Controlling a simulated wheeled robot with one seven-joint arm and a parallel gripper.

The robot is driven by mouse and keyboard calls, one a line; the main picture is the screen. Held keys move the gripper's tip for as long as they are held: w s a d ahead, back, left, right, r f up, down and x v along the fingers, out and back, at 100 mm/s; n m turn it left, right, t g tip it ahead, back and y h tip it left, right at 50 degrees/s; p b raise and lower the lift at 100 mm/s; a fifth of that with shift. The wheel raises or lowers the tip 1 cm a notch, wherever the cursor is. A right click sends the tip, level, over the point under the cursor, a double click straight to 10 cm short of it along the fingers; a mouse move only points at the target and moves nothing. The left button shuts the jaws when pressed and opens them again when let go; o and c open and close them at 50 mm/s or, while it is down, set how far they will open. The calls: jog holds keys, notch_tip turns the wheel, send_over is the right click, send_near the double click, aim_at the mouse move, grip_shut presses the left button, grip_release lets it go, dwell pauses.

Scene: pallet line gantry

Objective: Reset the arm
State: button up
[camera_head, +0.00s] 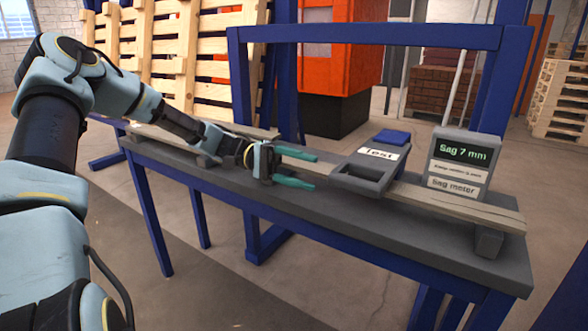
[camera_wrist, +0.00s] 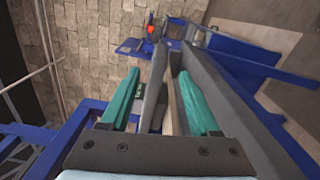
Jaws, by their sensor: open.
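My gripper (camera_head: 312,172) is open, with its two teal fingers spread and nothing seen between them. It hangs low over the middle of the grey bench top, pointing right towards a grey box labelled "Test" (camera_head: 347,178), and is apart from it. My arm reaches from the left edge across the left part of the bench. In the wrist view my gripper (camera_wrist: 162,98) also shows its teal fingers apart, with a long grey bar and a pale strip visible beyond them.
A long wooden board (camera_head: 458,211) lies along the bench (camera_head: 330,212) on grey supports. A sag meter (camera_head: 458,162) reading "Sag 7 mm" stands at the right. A blue frame (camera_head: 365,33) rises behind. Pallets (camera_head: 165,60) and an orange machine (camera_head: 343,62) stand further back.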

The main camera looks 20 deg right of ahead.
jog(key=s+a+f+n+t+y, duration=0.2)
jog(key=a+f+n+t+y, duration=0.3)
jog(key=a+f, duration=0.4)
jog(key=w+a+f+n+t+y, duration=0.1)
jog(key=w+a+t+y, duration=0.15)
jog(key=a+t, duration=0.65)
jog(key=a+r+n+t+y, duration=0.1)
jog(key=a+r+n, duration=0.1)
jog(key=a, duration=0.6)
jog(key=a+r+n+t+y, duration=0.1)
jog(key=a+r+t, duration=0.15)
jog(key=a, duration=0.45)
jog(key=w+p+v, duration=0.2)
jog(key=p+v, duration=0.9)
jog(key=p, duration=0.1)
jog(key=shift+w+d+r+g, duration=0.2)
jog(key=shift+w+r+g, duration=0.15)
jog(key=shift+g, duration=0.1)
